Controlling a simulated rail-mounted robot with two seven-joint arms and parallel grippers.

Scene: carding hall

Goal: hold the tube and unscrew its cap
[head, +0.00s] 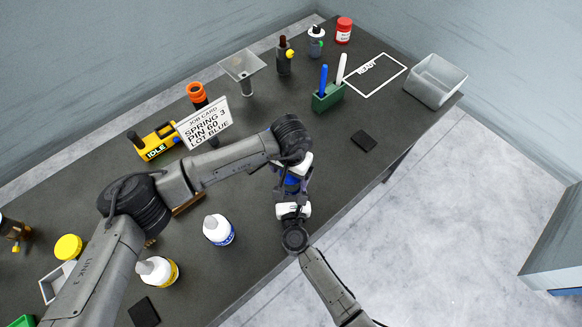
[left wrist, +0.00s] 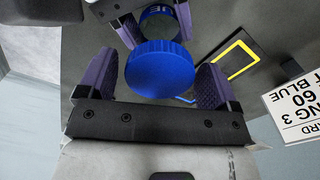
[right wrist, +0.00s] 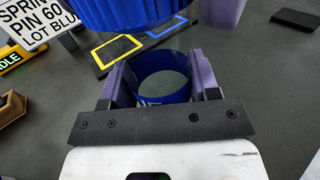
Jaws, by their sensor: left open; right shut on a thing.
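The tube (right wrist: 160,85) is clear with a blue label band and stands between the purple fingers of my right gripper (head: 292,207), which is shut on it. The blue ribbed cap (left wrist: 160,68) is at the tube's upper end; whether it sits tight on the thread cannot be told. My left gripper (head: 292,178) comes from above. In the left wrist view its open fingers stand on either side of the cap, with visible gaps. In the head view the tube is mostly hidden by the grippers.
On the dark bench, a job card (head: 203,122) stands by a yellow IDLE device (head: 155,142). White bottles (head: 218,230) stand left of the grippers. A green holder (head: 328,96) with pens, a READY outline (head: 373,74) and a grey bin (head: 435,82) are at the upper right.

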